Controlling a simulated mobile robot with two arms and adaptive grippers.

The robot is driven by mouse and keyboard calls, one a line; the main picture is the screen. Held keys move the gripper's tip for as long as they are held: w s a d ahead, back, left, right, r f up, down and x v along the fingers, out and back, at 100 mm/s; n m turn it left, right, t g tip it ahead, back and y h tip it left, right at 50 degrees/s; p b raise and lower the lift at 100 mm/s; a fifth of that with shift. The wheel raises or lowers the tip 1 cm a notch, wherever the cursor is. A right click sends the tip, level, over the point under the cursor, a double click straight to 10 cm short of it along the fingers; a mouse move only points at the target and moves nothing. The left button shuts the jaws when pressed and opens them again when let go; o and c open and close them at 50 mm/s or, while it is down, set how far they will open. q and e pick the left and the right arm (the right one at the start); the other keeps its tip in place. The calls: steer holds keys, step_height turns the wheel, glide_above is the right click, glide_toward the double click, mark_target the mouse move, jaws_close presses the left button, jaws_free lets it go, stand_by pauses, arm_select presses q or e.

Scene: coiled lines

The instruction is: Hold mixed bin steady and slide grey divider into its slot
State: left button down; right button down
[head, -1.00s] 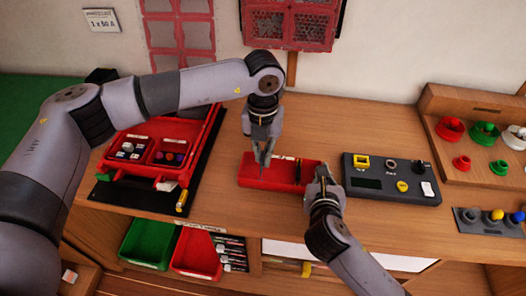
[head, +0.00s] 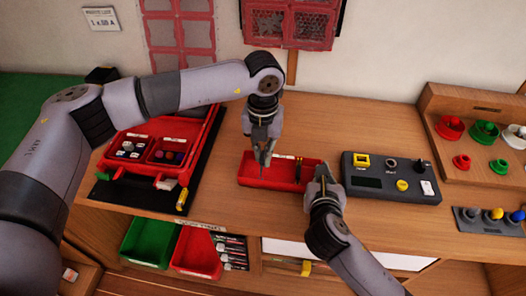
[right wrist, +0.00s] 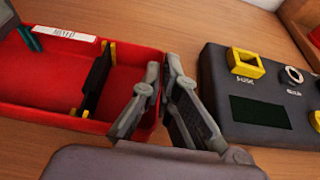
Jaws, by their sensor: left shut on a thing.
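The red mixed bin (head: 247,181) lies on the wooden bench in the middle of the head view. It also fills the left of the right wrist view (right wrist: 118,72). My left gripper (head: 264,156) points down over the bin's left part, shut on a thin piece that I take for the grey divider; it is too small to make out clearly. Inside the bin, a dark upright panel (right wrist: 95,78) stands between yellow guides (right wrist: 86,106). My right gripper (right wrist: 162,68) is at the bin's right end, its fingers on either side of the end wall and closed on it.
A dark control panel (head: 368,184) with yellow parts stands close right of the bin. A red case (head: 187,128) with small compartments lies on the left. A wooden rack (head: 440,98) with coloured cups stands at the right. Bench behind the bin is clear.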

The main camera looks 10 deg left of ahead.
mark_target(263, 156)
arm_select(q)
steer(key=shift+f, duration=2.05)
stand_by(1.0)
steer(key=c, duration=1.6)
jaws_free()
steer(key=shift+r, duration=0.15)
steer(key=shift+r, duration=2.15)
arm_select(e)
steer(key=c, duration=1.7)
jaws_free()
